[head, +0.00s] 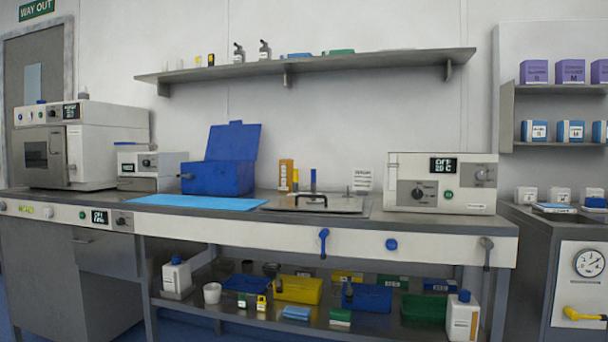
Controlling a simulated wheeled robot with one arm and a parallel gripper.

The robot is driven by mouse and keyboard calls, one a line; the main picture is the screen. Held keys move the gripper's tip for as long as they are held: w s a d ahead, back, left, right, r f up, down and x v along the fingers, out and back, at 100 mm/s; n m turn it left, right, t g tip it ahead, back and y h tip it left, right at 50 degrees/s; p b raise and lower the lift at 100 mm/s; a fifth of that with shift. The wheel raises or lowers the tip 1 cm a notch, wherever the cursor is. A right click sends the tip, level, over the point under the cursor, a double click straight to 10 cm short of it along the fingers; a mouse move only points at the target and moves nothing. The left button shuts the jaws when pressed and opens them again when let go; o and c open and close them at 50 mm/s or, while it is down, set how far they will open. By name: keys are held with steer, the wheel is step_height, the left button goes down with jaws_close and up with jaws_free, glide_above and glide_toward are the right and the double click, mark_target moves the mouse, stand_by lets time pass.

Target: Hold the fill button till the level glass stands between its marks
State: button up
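My gripper is not in view. I cannot tell which control is the fill button, and I cannot make out a level glass or its marks. A white steriliser-like unit (100,150) with a door, small buttons and a display stands at the far left. The bench front below it carries a green button (82,215), a small display (100,217) and a dark knob (121,221). A white box (441,168) at the right has a lit display, knobs and a green button (447,194). A round blue knob or button (391,244) sits on the bench front.
A blue lever (324,241) and a grey lever (487,253) project from the bench front. An open blue box (218,177), a blue mat (170,202) and a metal plate with a handle (345,208) lie on top. The lower shelf (205,312) holds trays and bottles. A gauge (589,263) shows right.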

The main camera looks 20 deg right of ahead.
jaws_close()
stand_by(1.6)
